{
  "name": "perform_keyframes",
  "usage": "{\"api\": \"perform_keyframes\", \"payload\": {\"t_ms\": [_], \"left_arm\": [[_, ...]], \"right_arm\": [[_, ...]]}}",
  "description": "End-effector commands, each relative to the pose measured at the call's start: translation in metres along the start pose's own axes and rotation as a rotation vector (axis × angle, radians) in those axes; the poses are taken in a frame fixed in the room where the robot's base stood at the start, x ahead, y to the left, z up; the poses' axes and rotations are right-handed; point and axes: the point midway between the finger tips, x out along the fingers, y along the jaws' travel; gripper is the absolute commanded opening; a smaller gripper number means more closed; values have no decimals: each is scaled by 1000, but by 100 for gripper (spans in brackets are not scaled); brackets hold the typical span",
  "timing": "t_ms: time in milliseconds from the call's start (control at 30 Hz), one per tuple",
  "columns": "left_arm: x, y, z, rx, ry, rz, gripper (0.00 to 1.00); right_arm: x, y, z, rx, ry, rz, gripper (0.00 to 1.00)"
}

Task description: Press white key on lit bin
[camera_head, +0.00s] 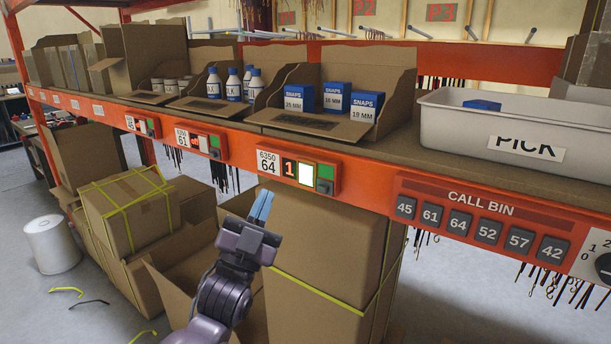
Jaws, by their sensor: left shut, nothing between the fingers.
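The lit pick module (298,171) is on the orange beam below the bin of blue SNAPS boxes, with the label 6350 64 to its left. It shows a red "1", a bright white key (306,173) and a green key (325,180). My left gripper (262,204) is below and left of this module, its blue fingers shut together with nothing between them and pointing up. The fingertips look apart from the white key. The lit bin (330,125) is an open cardboard box with several SNAPS boxes (337,98). My right gripper is not in view.
Other modules (201,142) sit left along the beam. A grey PICK tote (450,120) holding a blue box stands on the shelf at right. The CALL BIN panel (475,222) is on the beam below it. Cardboard boxes (325,250) stand under the beam.

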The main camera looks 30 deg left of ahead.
Motion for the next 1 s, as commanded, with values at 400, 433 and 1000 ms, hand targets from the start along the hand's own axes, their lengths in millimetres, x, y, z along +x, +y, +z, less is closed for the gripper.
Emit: {"api": "perform_keyframes", "payload": {"t_ms": [400,433,1000], "left_arm": [[11,9,9,-3,-1,1,0],[13,11,11,-3,0,0,0],[56,42,42,-3,-2,1,0]], "right_arm": [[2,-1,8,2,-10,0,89],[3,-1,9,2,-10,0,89],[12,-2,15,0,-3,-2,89]]}}
